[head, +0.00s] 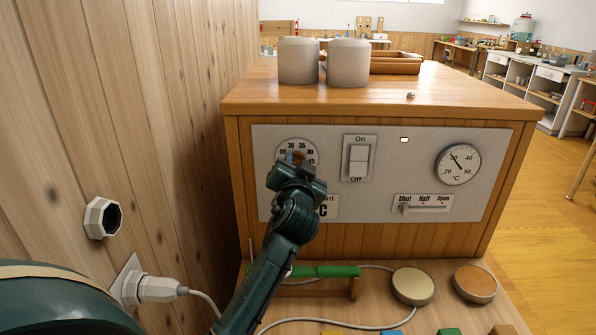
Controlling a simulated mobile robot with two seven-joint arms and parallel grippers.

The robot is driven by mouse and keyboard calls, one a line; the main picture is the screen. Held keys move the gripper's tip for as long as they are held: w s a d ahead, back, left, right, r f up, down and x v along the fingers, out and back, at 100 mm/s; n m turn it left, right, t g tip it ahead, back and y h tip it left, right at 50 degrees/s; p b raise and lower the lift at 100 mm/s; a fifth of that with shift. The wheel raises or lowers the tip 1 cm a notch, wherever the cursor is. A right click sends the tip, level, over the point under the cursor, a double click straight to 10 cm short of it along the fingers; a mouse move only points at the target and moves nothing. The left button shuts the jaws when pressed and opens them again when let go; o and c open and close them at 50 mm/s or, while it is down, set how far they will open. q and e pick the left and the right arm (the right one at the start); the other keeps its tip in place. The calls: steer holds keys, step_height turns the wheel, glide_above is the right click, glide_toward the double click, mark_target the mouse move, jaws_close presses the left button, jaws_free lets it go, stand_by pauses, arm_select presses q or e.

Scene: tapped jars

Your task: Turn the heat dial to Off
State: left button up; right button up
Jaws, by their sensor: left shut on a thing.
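The heat dial (308,149) is a round white scale at the left of the grey panel (400,150). "Off" shows at its left edge, with 30, 35 and higher numbers around the top and right. My left gripper (296,163) is in front of the dial and shut on its brownish knob (298,155). The gripper hides the lower part of the dial and most of the knob, so I cannot tell where the knob points. My right gripper is not in view.
The panel also holds an On/Off switch (358,158), a thermometer (457,164) and a Shut/Half/Open slider (424,207). Two grey jars (348,63) stand on the wooden box (450,90). A plank wall (170,120) is close on the left. Two round lids (413,286) lie in front.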

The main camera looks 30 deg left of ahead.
arm_select(q)
steer(key=o, duration=1)
steer(key=shift+c, duration=0.2)
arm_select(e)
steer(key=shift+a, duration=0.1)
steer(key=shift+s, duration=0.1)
